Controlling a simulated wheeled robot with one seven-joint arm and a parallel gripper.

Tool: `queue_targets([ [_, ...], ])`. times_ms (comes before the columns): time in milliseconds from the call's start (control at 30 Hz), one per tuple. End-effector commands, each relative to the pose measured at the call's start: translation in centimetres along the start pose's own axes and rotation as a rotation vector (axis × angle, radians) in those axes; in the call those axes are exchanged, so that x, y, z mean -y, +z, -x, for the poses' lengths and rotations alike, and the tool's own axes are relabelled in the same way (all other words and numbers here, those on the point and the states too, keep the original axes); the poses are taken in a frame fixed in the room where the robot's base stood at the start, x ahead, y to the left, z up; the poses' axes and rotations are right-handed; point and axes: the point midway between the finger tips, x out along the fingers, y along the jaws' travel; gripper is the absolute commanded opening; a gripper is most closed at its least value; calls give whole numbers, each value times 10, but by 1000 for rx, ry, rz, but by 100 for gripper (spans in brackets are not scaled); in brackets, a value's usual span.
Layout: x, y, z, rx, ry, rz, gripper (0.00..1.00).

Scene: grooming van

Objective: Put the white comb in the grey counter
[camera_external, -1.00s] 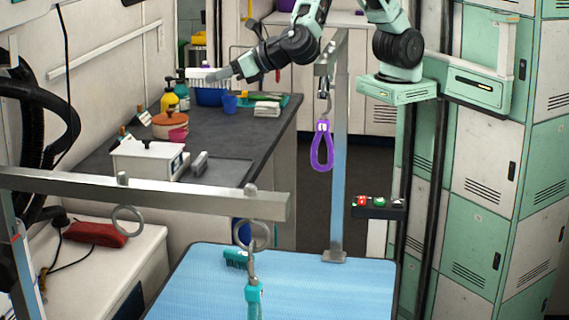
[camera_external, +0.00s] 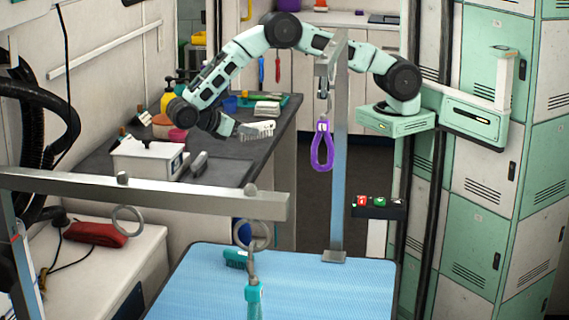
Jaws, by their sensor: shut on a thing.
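My gripper (camera_external: 234,128) is shut on the white comb (camera_external: 257,129). The comb is held roughly level with its teeth pointing down, over the right part of the grey counter (camera_external: 232,172). I cannot tell whether the comb touches the counter top or is just above it. The fingers are small in this view, and the wrist hides part of the counter behind it.
On the counter stand a white box (camera_external: 147,160), a pink cup (camera_external: 178,135), a blue cup (camera_external: 230,104) and a green tray (camera_external: 285,99) with folded cloths. A metal post (camera_external: 339,190) with a purple loop (camera_external: 322,148) stands right of the counter. The counter's front right is bare.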

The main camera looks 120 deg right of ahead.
Motion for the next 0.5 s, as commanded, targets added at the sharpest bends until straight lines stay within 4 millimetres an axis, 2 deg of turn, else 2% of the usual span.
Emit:
queue_targets([
  [367,-6,-13,-16,-1,-350,-139,0],
  [500,-11,-22,-24,1,-590,-241,0],
])
